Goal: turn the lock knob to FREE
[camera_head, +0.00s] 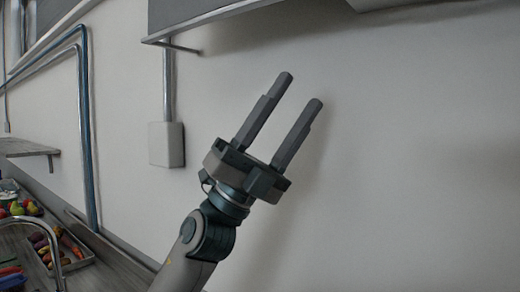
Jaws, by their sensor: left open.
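My left gripper (302,88) is raised in front of a bare pale wall, its two dark fingers parallel and apart, pointing up and to the right. Nothing is between the fingers. My left arm comes up from the bottom of the view. No lock knob or FREE marking shows in this view. My right gripper does not show.
A grey box (166,144) with a conduit is fixed to the wall left of the gripper. A dark cabinet edge (225,14) overhangs at the top. At lower left are a counter, a faucet (50,240), a tray (78,262) of vegetables and a shelf (25,148). The right side is clear wall.

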